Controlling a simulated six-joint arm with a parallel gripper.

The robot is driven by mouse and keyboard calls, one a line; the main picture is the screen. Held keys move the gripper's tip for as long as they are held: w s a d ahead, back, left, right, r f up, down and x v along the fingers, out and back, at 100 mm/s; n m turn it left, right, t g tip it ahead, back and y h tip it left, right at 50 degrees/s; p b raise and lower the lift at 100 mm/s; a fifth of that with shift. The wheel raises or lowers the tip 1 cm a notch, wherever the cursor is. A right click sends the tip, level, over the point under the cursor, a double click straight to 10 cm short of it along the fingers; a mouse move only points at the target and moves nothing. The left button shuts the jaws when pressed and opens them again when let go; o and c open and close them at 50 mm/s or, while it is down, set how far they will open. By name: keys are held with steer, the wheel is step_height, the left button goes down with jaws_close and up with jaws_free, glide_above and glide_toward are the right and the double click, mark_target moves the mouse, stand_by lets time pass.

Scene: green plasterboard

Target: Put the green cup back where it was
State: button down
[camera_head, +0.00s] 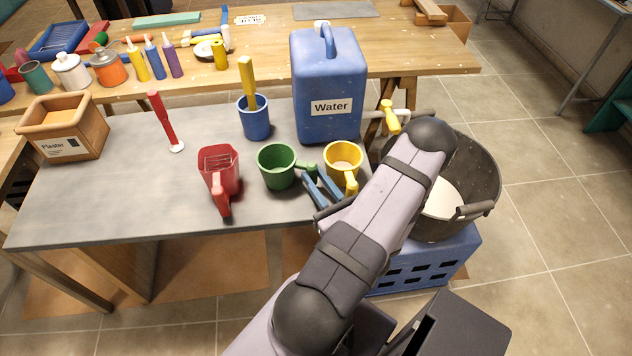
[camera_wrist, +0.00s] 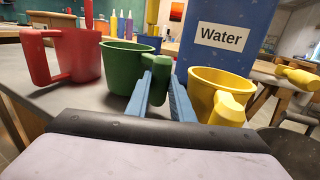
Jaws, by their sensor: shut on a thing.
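The green cup (camera_head: 277,168) stands upright on the grey table between the red cup and the yellow cup, its handle pointing right toward my arm. It also shows in the wrist view (camera_wrist: 125,66). My gripper (camera_wrist: 160,82) has its blue fingers on either side of the green handle and is shut on it. In the head view my gripper (camera_head: 311,176) reaches the handle from the lower right. The cup appears to rest on the table; I cannot tell whether its base touches.
The red cup (camera_head: 221,170) is close on the left, the yellow cup (camera_head: 343,160) close on the right. Behind stand a blue cup (camera_head: 255,122) with a yellow-handled tool and the blue Water container (camera_head: 328,75). A dark bucket (camera_head: 480,168) is at right. The table's left front is clear.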

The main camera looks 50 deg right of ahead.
steer(key=shift+f, duration=0.65)
steer(key=shift+f, duration=0.2)
steer(key=c, duration=1.8)
jaws_free()
steer(key=shift+r, duration=0.1)
steer(key=shift+r, duration=0.15)
steer(key=shift+s+a, duration=0.2)
steer(key=shift+s, duration=0.35)
steer(key=shift+b+v, duration=1.05)
steer(key=shift+v, duration=2.15)
